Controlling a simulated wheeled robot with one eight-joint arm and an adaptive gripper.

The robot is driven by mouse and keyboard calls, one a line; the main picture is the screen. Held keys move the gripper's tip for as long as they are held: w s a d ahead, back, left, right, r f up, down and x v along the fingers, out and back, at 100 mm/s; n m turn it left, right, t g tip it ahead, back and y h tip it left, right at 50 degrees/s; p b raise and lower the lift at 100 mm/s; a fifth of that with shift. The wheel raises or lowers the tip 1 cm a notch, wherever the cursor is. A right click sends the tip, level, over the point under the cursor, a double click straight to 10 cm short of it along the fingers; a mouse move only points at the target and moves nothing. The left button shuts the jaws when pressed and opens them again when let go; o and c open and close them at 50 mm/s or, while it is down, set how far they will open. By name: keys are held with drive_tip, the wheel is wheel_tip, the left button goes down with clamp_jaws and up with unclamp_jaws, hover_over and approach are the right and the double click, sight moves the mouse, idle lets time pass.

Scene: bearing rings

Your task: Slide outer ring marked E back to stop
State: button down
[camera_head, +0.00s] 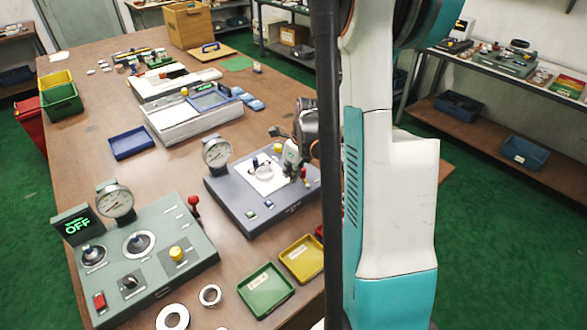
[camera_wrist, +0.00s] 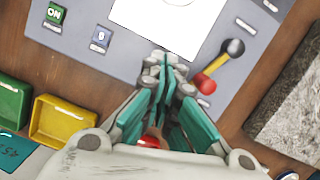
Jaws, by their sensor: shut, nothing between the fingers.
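My gripper (camera_wrist: 164,68) is shut and empty in the wrist view, its fingertips over the near edge of a white plate (camera_wrist: 185,30). In the head view my gripper (camera_head: 293,165) is over the right part of the blue-grey device, partly hidden by my arm. A pale ring-like part (camera_head: 262,170) lies on the white plate (camera_head: 258,184) there, left of the gripper. Two loose rings, a larger one (camera_head: 162,320) and a smaller one (camera_head: 202,298), lie on the table at the front. I cannot read a letter E on any ring.
The blue-grey device (camera_head: 232,208) has a gauge (camera_head: 216,153); a lever with a red grip (camera_wrist: 205,83) is right of the fingers. A green tray (camera_head: 246,298) and a yellow tray (camera_head: 286,264) lie in front. A green-grey panel (camera_head: 150,268) stands left.

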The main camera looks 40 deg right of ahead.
sight(274, 180)
drive_tip(key=x, duration=0.2)
drive_tip(key=b+x, duration=0.1)
drive_tip(key=x, duration=0.2)
drive_tip(key=shift+w, duration=0.25)
drive_tip(key=shift+w+a+r+b, duration=0.1)
drive_tip(key=shift+w+b, duration=0.15)
drive_tip(key=shift+w, duration=0.25)
drive_tip(key=shift+w+a+r+b, duration=0.1)
drive_tip(key=shift+w+b, duration=0.1)
drive_tip(key=shift+w, duration=0.35)
drive_tip(key=shift+w+a, duration=0.1)
drive_tip(key=shift+w, duration=0.5)
drive_tip(key=shift+w+a+r, duration=0.1)
drive_tip(key=shift+w+r, duration=0.05)
drive_tip(key=shift+w, duration=0.6)
